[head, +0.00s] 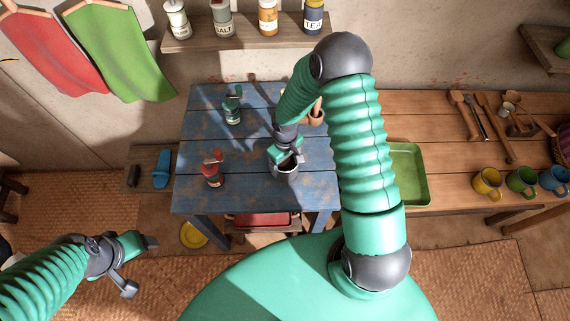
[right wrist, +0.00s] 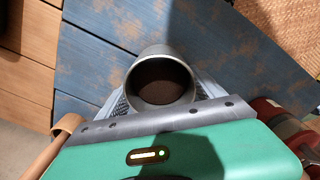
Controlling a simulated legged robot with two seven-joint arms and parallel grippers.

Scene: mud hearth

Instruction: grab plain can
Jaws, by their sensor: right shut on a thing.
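The plain can (head: 286,170) is a grey metal can, open at the top, on the blue table (head: 250,195). In the right wrist view the can (right wrist: 160,82) stands between my right gripper's fingers, its dark inside facing the camera. My right gripper (head: 287,158) is shut on the can. In the head view the gripper hides part of the can, and I cannot tell if its base touches the table. My left gripper (head: 140,262) is at the lower left, away from the table, its fingers apart and nothing between them.
A green-labelled container (head: 232,112) and a red one (head: 212,172) stand on the blue table. A terracotta pot (head: 316,114) is behind my right arm. A green tray (head: 410,175) and several mugs (head: 522,181) are on the wooden bench at right.

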